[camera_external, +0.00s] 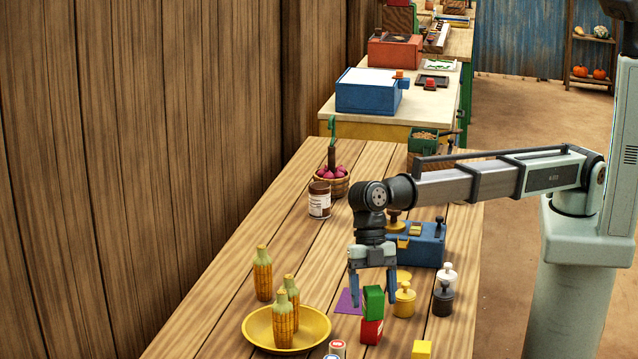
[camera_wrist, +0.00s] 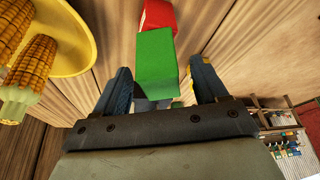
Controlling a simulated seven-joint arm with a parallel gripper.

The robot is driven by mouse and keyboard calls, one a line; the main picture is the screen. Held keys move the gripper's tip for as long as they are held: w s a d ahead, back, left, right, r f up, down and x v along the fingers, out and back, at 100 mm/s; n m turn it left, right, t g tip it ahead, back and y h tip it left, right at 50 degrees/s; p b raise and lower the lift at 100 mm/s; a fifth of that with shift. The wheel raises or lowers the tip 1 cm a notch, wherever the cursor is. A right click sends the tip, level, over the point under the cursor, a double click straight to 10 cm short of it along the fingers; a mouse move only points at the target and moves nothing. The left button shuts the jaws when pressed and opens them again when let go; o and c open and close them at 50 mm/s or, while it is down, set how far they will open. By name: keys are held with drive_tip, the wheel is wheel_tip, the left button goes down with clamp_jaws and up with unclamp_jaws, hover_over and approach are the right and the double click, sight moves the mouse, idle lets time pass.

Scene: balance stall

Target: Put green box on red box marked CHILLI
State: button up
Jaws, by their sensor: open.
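The green box (camera_external: 373,300) sits on top of the red box (camera_external: 371,331) on the wooden table, slightly askew to it. A pale mark shows on the red box, too small to read. My gripper (camera_external: 373,288) points down and is open, with its fingers appearing on either side of the green box. In the wrist view the green box (camera_wrist: 155,62) lies between and just beyond the fingers, with gaps to both. The red box (camera_wrist: 160,15) is partly hidden behind it there.
A yellow plate (camera_external: 256,333) with corn stands left. Brass (camera_external: 404,302), black (camera_external: 442,301) and white weights stand right, near a blue scale (camera_external: 424,247). A brown jar (camera_external: 320,199) stands farther back.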

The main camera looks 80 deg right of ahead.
drive_tip(key=v, duration=1.1)
drive_tip(key=shift+r, duration=0.2)
